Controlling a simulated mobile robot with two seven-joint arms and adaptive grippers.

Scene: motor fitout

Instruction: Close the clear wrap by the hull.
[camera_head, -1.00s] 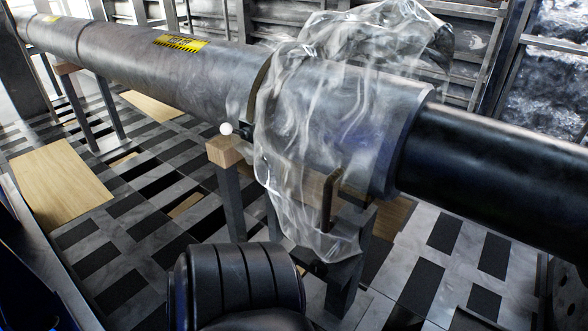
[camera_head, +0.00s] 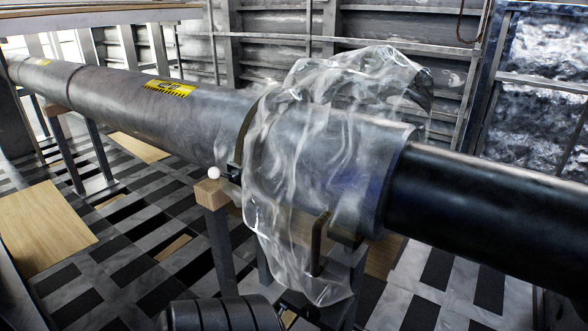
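The clear wrap (camera_head: 285,200) is a crumpled, see-through plastic sheet draped over the thick collar of a long grey pipe-like hull (camera_head: 205,110). It bunches up above and behind the collar and hangs down in front to below the pipe. A dark bar-like handle (camera_head: 318,245) shows at its lower part. A small white ball (camera_head: 213,172) sits by the wrap's left edge, on or just above a wooden block. Neither of my grippers can be made out in the head view. A black rounded part at the bottom edge appears to be mine.
The hull rests on metal stands with wooden blocks (camera_head: 211,194). A black shaft (camera_head: 480,205) runs out to the right. Wooden panels (camera_head: 42,228) lie on the grated floor at left. A ribbed metal wall (camera_head: 380,25) stands behind.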

